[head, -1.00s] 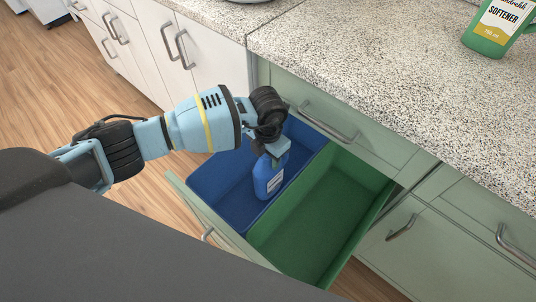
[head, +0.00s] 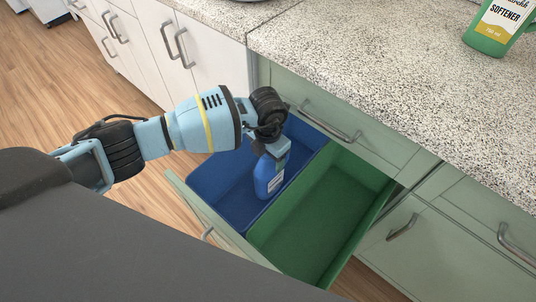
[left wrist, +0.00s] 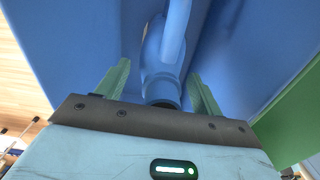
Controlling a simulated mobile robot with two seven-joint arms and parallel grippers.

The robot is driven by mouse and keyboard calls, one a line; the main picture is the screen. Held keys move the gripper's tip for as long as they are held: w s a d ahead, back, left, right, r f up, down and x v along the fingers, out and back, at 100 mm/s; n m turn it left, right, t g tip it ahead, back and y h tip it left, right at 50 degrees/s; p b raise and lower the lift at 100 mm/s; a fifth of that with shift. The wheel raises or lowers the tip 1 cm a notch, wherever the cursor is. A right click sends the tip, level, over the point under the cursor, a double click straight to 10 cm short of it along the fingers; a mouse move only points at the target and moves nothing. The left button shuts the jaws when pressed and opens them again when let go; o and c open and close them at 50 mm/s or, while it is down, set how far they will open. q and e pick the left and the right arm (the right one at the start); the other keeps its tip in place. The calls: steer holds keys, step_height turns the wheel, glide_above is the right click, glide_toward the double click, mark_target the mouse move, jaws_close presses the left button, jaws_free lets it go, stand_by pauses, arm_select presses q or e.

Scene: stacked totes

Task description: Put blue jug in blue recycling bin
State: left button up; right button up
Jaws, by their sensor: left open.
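The blue jug (head: 268,177) is inside the blue recycling bin (head: 225,188), near the wall shared with the green bin. It stands about upright, with a pale label facing my head camera. My left gripper (head: 274,150) is just above the jug's top, pointing down into the bin. In the left wrist view the open fingers (left wrist: 160,92) stand on either side of the jug's neck, apart from it, and the jug's handle and body (left wrist: 170,45) show beyond. Whether the jug's base touches the bin floor is hidden. My right gripper is not in view.
The green bin (head: 318,215) beside it is empty, in the same pulled-out drawer. A speckled counter (head: 380,75) lies above, with a green softener jug (head: 490,30) at the back right. Closed cabinets with handles flank the drawer.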

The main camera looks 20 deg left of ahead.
arm_select(q)
steer(key=shift+r+p, duration=0.6)
steer(key=shift+r, duration=3.5)
